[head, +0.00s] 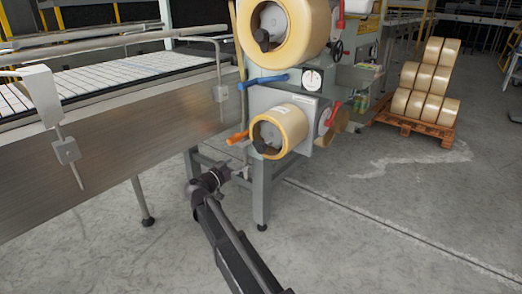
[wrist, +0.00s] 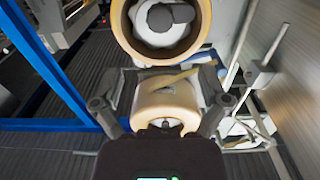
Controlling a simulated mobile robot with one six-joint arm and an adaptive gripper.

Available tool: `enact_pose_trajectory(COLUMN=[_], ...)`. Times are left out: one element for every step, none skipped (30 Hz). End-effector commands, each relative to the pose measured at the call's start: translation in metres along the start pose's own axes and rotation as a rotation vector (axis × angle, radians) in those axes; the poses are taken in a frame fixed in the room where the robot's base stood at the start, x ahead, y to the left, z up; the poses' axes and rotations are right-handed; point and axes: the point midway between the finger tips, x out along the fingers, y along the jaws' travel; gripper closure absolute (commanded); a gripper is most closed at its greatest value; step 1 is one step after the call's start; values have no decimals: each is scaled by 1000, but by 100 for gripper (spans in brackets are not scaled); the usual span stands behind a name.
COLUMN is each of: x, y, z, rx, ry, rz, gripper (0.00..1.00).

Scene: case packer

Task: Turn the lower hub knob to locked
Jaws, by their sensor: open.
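In the head view the lower tape roll (head: 291,124) sits on its hub on the machine's front. The dark lower hub knob (head: 264,147) shows inside its core, but I cannot read its setting. My gripper (head: 234,173) is below and left of that roll, apart from it. In the wrist view my gripper (wrist: 163,106) is open, with its fingers spread. A tan roll (wrist: 166,92) shows between the fingers, and I see no clear contact. A larger roll (wrist: 119,27) with a dark knob (wrist: 166,14) in its core shows above. I cannot tell which hub this is.
The upper roll (head: 311,30) hangs above, with its own dark knob (head: 262,39). An orange lever (head: 237,137), a blue lever (head: 266,81) and a red handle (head: 333,112) stick out nearby. The conveyor side (head: 110,150) bounds the left. Floor at the front right is clear.

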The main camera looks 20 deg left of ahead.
Motion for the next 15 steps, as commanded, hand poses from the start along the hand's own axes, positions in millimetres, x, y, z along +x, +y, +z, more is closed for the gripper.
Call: enact_pose_trajectory(x=[3, 5, 8, 10, 13, 17, 20, 24, 30, 34, 38, 44, 49, 54, 60], y=[0, 0, 0, -1, -1, -1, -1, -1, 0, -1, -1, -1, -1, -1, -1], z=[0, 0, 0, 0, 0, 0, 0, 0, 0, 0, 0, 0, 0, 0, 0], rx=[0, 0, 0, 0, 0, 0, 0, 0, 0, 0, 0, 0, 0, 0, -1], ry=[0, 0, 0, 0, 0, -1, -1, -1, -1, -1, -1, -1, -1, -1, -1], rz=[1, 1, 1, 1, 1, 1, 1, 1, 2, 2, 2, 1, 1, 2, 3], gripper=[6, 6, 6, 6, 6, 6, 6, 6, 6, 6, 6, 6, 6, 6, 6])
